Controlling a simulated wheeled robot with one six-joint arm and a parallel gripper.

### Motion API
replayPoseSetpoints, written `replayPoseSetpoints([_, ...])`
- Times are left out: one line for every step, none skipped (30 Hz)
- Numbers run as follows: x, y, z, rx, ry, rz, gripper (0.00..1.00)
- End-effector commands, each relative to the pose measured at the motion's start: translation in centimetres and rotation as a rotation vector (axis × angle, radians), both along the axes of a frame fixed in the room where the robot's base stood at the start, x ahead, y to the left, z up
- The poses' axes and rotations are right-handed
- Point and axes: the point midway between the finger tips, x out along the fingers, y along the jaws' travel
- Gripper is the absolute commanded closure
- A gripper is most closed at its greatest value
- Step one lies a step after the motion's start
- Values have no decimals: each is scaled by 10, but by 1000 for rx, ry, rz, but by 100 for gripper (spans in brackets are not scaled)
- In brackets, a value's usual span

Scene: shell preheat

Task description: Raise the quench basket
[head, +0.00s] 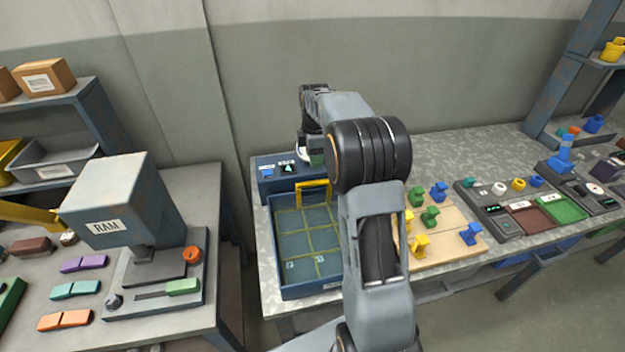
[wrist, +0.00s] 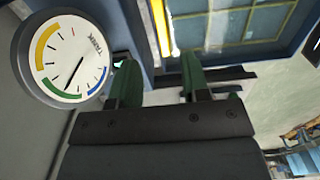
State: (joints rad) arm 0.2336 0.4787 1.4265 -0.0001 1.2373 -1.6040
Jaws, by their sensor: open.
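The quench basket (head: 308,228) is a grid of yellowish wires inside a blue tank (head: 276,262) on the bench, with a yellow handle (head: 313,184) standing at its far edge. In the wrist view the yellow handle (wrist: 162,28) shows at the top, beyond the fingers, with the basket grid (wrist: 225,27) to its right. My gripper (wrist: 157,78) is open, its two green-tipped fingers apart with nothing between them. The handle is not between the fingers.
A blue control box (head: 278,172) with a blue button stands behind the tank. A round gauge (wrist: 64,58) is close on the left in the wrist view. A wooden board (head: 455,245) with coloured pieces is right of the tank. A RAM press (head: 118,205) stands on the left bench.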

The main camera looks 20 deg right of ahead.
Motion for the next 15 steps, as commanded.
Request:
replayPoseSetpoints([-1,1,-11,1,4,0,57])
replayPoseSetpoints([-1,1,-17,1,4,0,57])
replayPoseSetpoints([-1,1,-25,1,5,0,57])
replayPoseSetpoints([-1,1,-30,1,5,0,57])
replayPoseSetpoints([-1,1,-36,1,4,0,57])
replayPoseSetpoints([-1,1,-43,1,4,0,57])
replayPoseSetpoints([-1,1,-48,1,4,0,57])
replayPoseSetpoints([0,1,-53,1,3,0,57])
replayPoseSetpoints([0,1,-60,1,3,0,57])
replayPoseSetpoints([-1,1,-64,1,3,0,57])
replayPoseSetpoints([-1,1,-68,0,2,0,57])
replayPoseSetpoints([0,1,-73,0,2,0,57])
replayPoseSetpoints([0,1,-76,0,2,0,57])
replayPoseSetpoints([0,1,-79,0,1,0,57])
replayPoseSetpoints([0,1,-83,0,1,0,57])
